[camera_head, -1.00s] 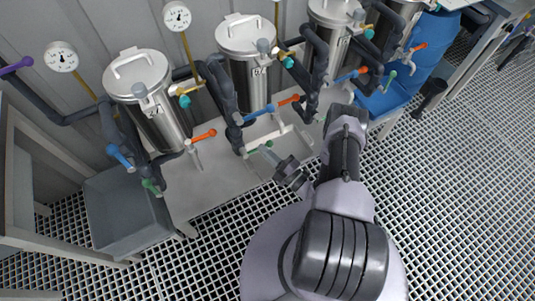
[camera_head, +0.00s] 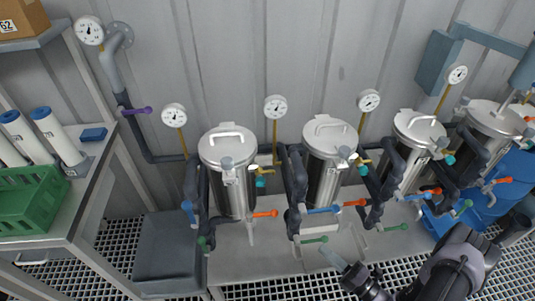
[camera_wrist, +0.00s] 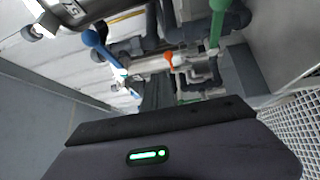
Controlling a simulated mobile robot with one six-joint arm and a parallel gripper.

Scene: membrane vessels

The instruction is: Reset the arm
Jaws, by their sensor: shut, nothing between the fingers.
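The dark arm behind the gripper runs off the bottom right edge. In the wrist view my dark gripper body fills the bottom, with a blue handle (camera_wrist: 94,40), an orange handle (camera_wrist: 169,60) and a green handle (camera_wrist: 217,22) beyond it.
Several steel vessels (camera_head: 329,170) stand in a row along the wall with grey pipes, gauges (camera_head: 275,106) and coloured valve handles. A grey bin (camera_head: 172,252) stands left of them. A shelf with a green crate (camera_head: 30,200) is at far left. Grated floor lies in front.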

